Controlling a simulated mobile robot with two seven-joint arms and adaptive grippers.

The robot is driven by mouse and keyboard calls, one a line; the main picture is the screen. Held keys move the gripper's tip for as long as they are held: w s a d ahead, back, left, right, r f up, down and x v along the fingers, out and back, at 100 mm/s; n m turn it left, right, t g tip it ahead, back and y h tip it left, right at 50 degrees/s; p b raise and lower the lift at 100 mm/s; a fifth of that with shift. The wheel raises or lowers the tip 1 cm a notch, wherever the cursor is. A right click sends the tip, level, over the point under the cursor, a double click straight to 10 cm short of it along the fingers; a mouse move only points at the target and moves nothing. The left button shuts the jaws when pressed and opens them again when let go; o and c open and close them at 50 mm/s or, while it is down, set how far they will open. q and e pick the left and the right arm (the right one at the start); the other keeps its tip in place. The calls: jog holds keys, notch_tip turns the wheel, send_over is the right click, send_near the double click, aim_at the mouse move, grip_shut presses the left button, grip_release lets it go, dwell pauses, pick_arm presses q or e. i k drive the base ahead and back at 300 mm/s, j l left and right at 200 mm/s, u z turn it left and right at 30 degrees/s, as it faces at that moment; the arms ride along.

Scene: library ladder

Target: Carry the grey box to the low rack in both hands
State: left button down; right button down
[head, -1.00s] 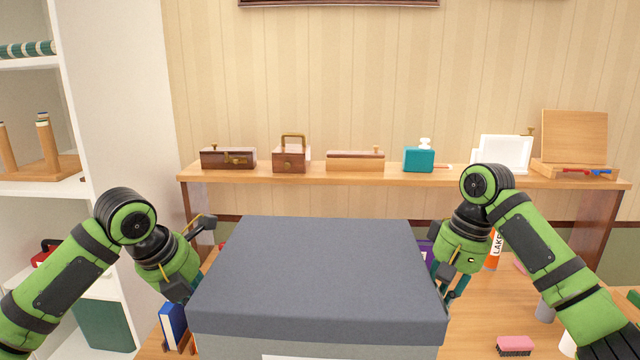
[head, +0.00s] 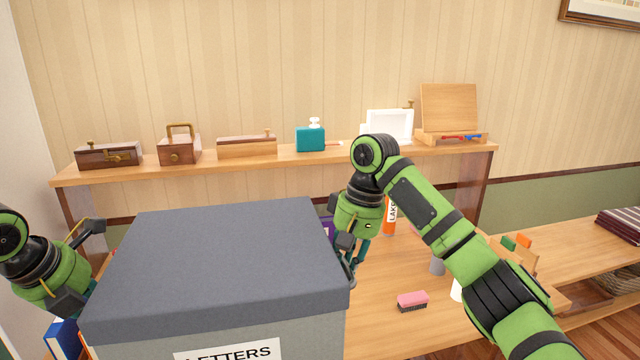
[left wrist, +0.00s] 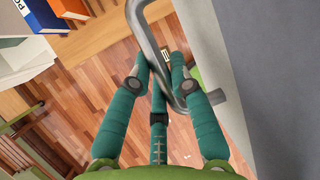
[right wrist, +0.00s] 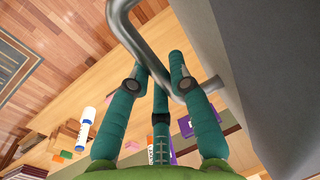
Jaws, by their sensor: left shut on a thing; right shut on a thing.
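The grey box (head: 225,250), with a darker lid and a LETTERS label (head: 230,352), fills the lower left of the head view. My left gripper (left wrist: 165,75) is shut on a bent metal handle (left wrist: 146,35) at the box's left side. My right gripper (right wrist: 163,75) is shut on a like handle (right wrist: 128,30) at its right side; in the head view this gripper (head: 350,265) is beside the box wall. The lid looks about level. The box's underside is hidden. A low wooden bench-like rack (head: 565,245) stands at the far right, partly cut off.
A table (head: 380,325) beyond the box holds a pink brush (head: 412,300), grey and white cups and an orange LAKE item (head: 390,215). A striped folded cloth (head: 622,222) lies on the rack.

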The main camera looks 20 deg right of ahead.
aim_at(557, 249)
jog(key=i+l, duration=0.1)
jog(key=l, duration=4)
jog(key=i+l, duration=0.15)
jog(key=l, duration=1.95)
jog(key=i+l, duration=0.1)
jog(key=l, duration=0.25)
jog(key=i+l, duration=0.1)
jog(key=l, duration=0.25)
jog(key=i+l, duration=0.1)
jog(key=l, duration=0.25)
jog(key=i+l, duration=0.65)
jog(key=l, duration=0.2)
